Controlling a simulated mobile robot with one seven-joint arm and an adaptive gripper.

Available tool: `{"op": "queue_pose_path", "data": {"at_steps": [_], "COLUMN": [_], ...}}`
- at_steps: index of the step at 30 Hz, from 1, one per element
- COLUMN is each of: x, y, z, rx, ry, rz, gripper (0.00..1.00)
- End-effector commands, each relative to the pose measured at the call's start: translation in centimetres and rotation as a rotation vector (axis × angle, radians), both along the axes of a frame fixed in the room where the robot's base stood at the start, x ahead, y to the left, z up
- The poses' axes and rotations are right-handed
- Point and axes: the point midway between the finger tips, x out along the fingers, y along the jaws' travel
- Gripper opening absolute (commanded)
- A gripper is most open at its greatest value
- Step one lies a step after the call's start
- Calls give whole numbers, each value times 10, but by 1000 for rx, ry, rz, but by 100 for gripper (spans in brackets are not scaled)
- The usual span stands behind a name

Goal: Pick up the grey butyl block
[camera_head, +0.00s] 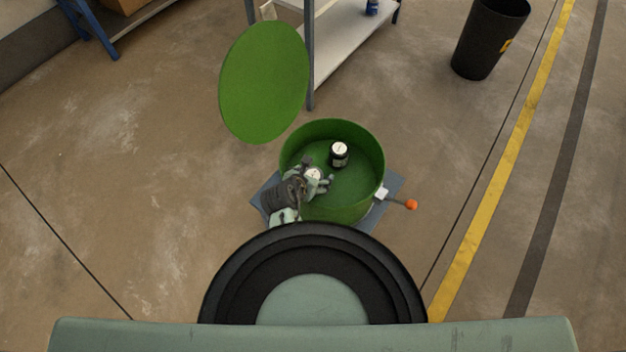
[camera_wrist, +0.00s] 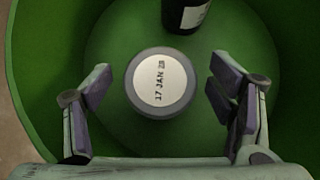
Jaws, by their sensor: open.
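The grey butyl block (camera_wrist: 160,83) is a round grey piece with a white top label reading "17 JAN 28". It sits inside the green washer drum (camera_head: 372,180). In the wrist view it lies between the two spread fingers of my gripper (camera_wrist: 160,95), with a gap on each side. My gripper (camera_head: 318,180) is open and reaches down into the drum from the near left side. In the head view the block's pale top (camera_head: 314,174) shows partly, with the fingers around it hiding the rest.
A black jar with a white lid (camera_head: 339,154) stands in the drum beyond the block; it also shows in the wrist view (camera_wrist: 184,14). The round green lid (camera_head: 264,82) stands open at the back left. An orange-knobbed lever (camera_head: 411,204) sticks out right. A black bin (camera_head: 490,40) stands far right.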

Motion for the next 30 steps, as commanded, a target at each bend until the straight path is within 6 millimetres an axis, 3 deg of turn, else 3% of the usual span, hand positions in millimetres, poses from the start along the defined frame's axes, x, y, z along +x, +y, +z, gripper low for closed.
{"op": "queue_pose_path", "data": {"at_steps": [30], "x": [1], "y": [0], "z": [1], "rx": [0], "ry": [-2], "rz": [0], "gripper": [14]}}
